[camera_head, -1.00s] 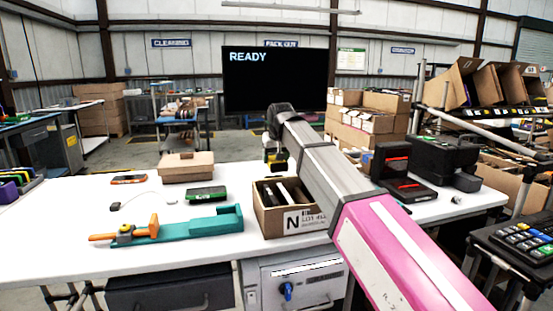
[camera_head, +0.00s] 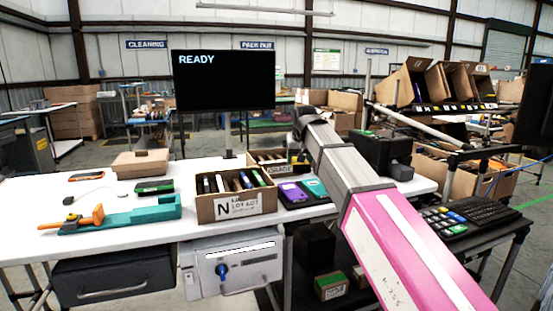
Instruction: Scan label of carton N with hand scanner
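Carton N (camera_head: 236,207) is an open brown box on the white table, with a white label (camera_head: 238,206) marked N on its front. It holds several slim upright items. My arm reaches in from the lower right, right of the carton. The end of my arm (camera_head: 309,117) is above and behind the carton's right side; my gripper's fingers are hidden or too dark to make out. An orange-handled tool (camera_head: 84,217) lies on a teal holder (camera_head: 140,215) at the left; I cannot tell whether it is the hand scanner. A monitor (camera_head: 223,80) reads READY.
A second open carton (camera_head: 270,157) labelled GRADE stands behind carton N. Purple (camera_head: 292,191) and teal (camera_head: 315,188) devices lie to its right. A black machine (camera_head: 381,153) and a keyboard (camera_head: 468,215) are further right. A green line (camera_head: 535,198) crosses the right edge.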

